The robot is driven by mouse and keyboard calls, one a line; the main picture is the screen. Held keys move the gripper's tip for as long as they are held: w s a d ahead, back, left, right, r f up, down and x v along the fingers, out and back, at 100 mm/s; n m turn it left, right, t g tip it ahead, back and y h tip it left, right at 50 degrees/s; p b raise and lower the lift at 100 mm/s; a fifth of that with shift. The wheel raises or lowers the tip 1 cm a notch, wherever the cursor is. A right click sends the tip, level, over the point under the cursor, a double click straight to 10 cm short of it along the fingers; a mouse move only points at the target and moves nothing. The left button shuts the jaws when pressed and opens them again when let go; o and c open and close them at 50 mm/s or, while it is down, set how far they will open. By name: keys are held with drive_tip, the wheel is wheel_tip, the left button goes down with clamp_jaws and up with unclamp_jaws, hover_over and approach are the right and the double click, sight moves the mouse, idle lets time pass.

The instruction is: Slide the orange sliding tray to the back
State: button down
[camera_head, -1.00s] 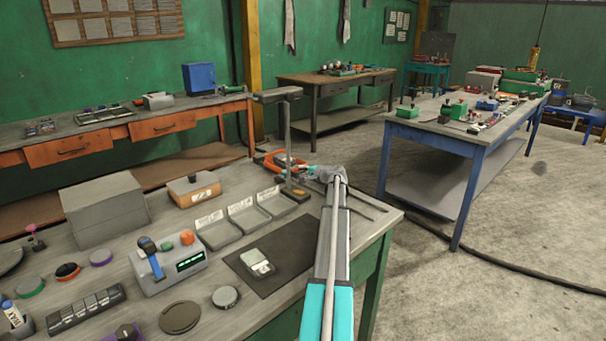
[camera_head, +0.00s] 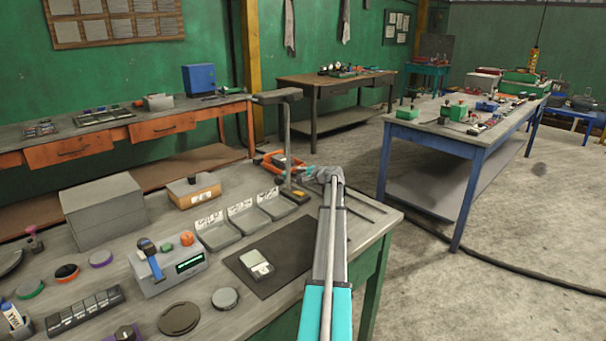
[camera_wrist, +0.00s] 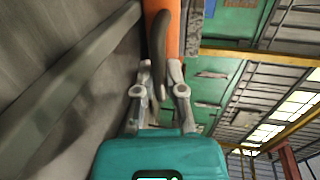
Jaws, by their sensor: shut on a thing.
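The orange sliding tray (camera_wrist: 173,30) shows as a narrow orange strip at the top of the wrist view. A dark curved handle (camera_wrist: 158,38) lies against it and runs down between my fingers. My gripper (camera_wrist: 160,75) is shut on this handle. In the head view an orange part (camera_head: 267,158) shows at the bench's back edge, beside the grey post. My gripper is mostly hidden there behind the post and my arm. How far along its travel the tray stands cannot be told.
The grey post (camera_head: 285,140) with a flat top stands close to my arm. Three grey labelled bins (camera_head: 245,222), an orange-and-grey box (camera_head: 193,190) and a black mat (camera_head: 278,258) lie on the bench nearby. Open floor lies right of the bench.

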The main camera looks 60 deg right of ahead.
sight(295, 171)
drive_tip(key=shift+r+x, duration=0.2)
drive_tip(key=shift+x, duration=0.75)
drive_tip(key=shift+r+x, duration=0.2)
drive_tip(key=shift+x, duration=0.75)
drive_tip(key=c, duration=1)
unclamp_jaws()
drive_tip(key=shift+w+d, duration=0.1)
drive_tip(key=shift+w, duration=0.05)
drive_tip(key=shift+s, duration=0.2)
drive_tip(key=shift+s+a, duration=0.3)
drive_tip(key=shift+s, duration=0.4)
drive_tip(key=p+v, duration=0.1)
drive_tip(key=v, duration=0.7)
drive_tip(key=p+v, duration=0.2)
drive_tip(key=v, duration=0.6)
drive_tip(key=shift+s+f, duration=0.1)
drive_tip(key=shift+f, duration=0.15)
drive_tip(key=shift+s+a+r, duration=0.1)
drive_tip(key=shift+s, duration=0.35)
